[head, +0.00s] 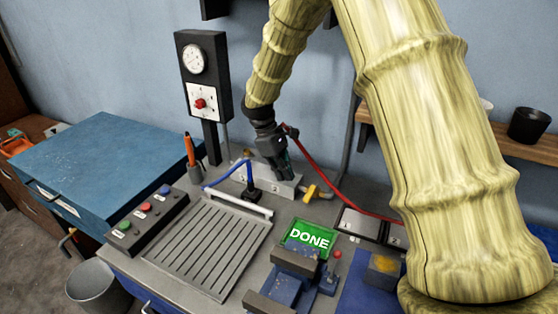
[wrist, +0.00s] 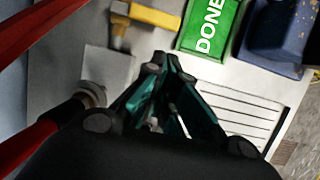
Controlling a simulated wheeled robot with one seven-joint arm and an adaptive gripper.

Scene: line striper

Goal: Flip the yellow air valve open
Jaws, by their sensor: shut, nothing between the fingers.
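The yellow air valve (head: 311,193) stands on the bench to the right of the grey block, with its handle sticking out to one side. It also shows at the top of the wrist view (wrist: 120,30), with its yellow handle (wrist: 153,14) pointing right in that picture. My gripper (head: 289,179) points down over the grey block (head: 270,188), a little left of the valve. In the wrist view my gripper (wrist: 168,62) has its fingertips together, with nothing between them, apart from the valve.
A red hose (head: 325,181) runs from near my wrist past the valve. A blue hose (head: 226,178) lies left of the block. A green DONE sign (head: 309,238), a blue vise (head: 294,264) and a slotted plate (head: 208,247) lie in front. A gauge post (head: 204,80) stands behind left.

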